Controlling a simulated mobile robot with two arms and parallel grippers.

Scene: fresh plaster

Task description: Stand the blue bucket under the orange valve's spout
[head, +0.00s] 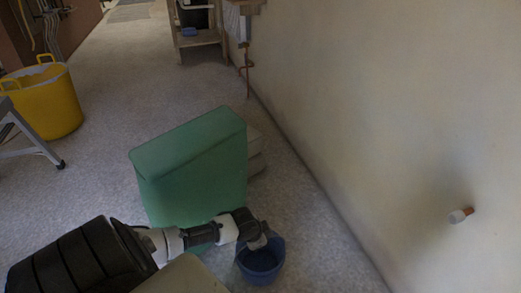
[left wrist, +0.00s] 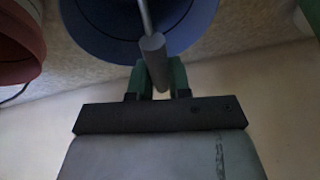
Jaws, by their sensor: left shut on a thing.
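The blue bucket (head: 261,262) is near the bottom centre of the head view, beside the green box. My left gripper (head: 257,242) is at its top. In the left wrist view, my left gripper (left wrist: 154,82) is shut with its green fingers around the grey grip of the handle of the blue bucket (left wrist: 90,22). I cannot tell whether the bucket's base touches the floor. My right gripper is not in view.
A green box (head: 195,165) stands left of the bucket. A yellow tub (head: 45,105) and a grey stepladder leg (head: 30,138) are at far left. A red round container (left wrist: 18,42) shows in the left wrist view. Floor by the right wall is clear.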

